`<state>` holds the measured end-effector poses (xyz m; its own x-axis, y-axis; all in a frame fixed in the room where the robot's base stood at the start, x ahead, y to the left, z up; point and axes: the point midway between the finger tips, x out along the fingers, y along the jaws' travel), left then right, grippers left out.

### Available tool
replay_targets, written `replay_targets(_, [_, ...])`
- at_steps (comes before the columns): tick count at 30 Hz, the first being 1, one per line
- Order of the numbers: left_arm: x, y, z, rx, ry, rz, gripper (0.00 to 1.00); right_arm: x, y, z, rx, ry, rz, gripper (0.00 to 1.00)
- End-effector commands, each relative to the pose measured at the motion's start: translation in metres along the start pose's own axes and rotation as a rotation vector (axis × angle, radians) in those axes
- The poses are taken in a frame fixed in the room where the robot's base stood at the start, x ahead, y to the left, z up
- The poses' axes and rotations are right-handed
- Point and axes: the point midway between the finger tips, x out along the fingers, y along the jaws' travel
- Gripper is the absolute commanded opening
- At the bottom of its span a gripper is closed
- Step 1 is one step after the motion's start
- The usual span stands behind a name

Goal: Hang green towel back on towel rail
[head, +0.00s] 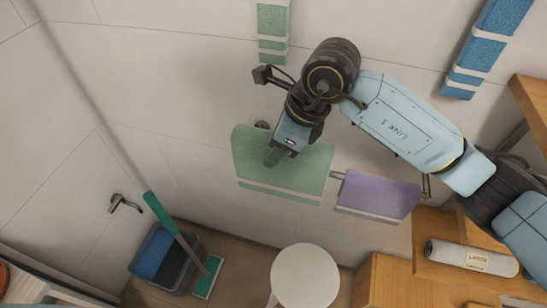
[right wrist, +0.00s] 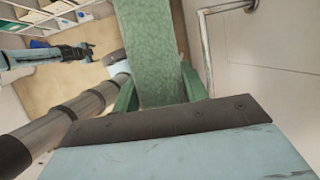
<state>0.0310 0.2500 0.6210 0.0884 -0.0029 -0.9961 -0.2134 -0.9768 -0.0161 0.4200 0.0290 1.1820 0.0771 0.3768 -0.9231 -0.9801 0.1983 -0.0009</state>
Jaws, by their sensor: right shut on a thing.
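The green towel (head: 310,172) hangs spread out against the wall in the head view, left of a purple towel. My right gripper (head: 273,157) is shut on its upper part, reaching down from above. The towel rail (head: 337,174) shows as a short metal stretch between the two towels. Behind the green towel the rail is hidden, and I cannot tell whether the cloth lies over it. In the right wrist view the green towel (right wrist: 150,50) runs between my fingers, and a metal rail (right wrist: 206,50) is close to its right. My left gripper (right wrist: 86,49) is small there, its jaws unclear.
The purple towel (head: 377,195) hangs right of the green one. Another green towel (head: 272,22) and a blue towel (head: 485,48) are higher on the wall. Below are a bucket (head: 165,262), a green-handled mop (head: 172,225), a white round stool (head: 305,275) and a wooden cabinet (head: 400,275).

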Motion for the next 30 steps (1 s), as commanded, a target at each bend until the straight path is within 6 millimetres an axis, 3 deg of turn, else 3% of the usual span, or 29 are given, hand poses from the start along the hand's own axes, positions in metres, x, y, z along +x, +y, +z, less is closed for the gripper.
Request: replay_targets(30, [0.049, 0.001, 0.002, 0.000, 0.004, 0.000, 0.69, 0.001, -0.103, 0.000, 0.001, -0.001, -0.001, 0.04])
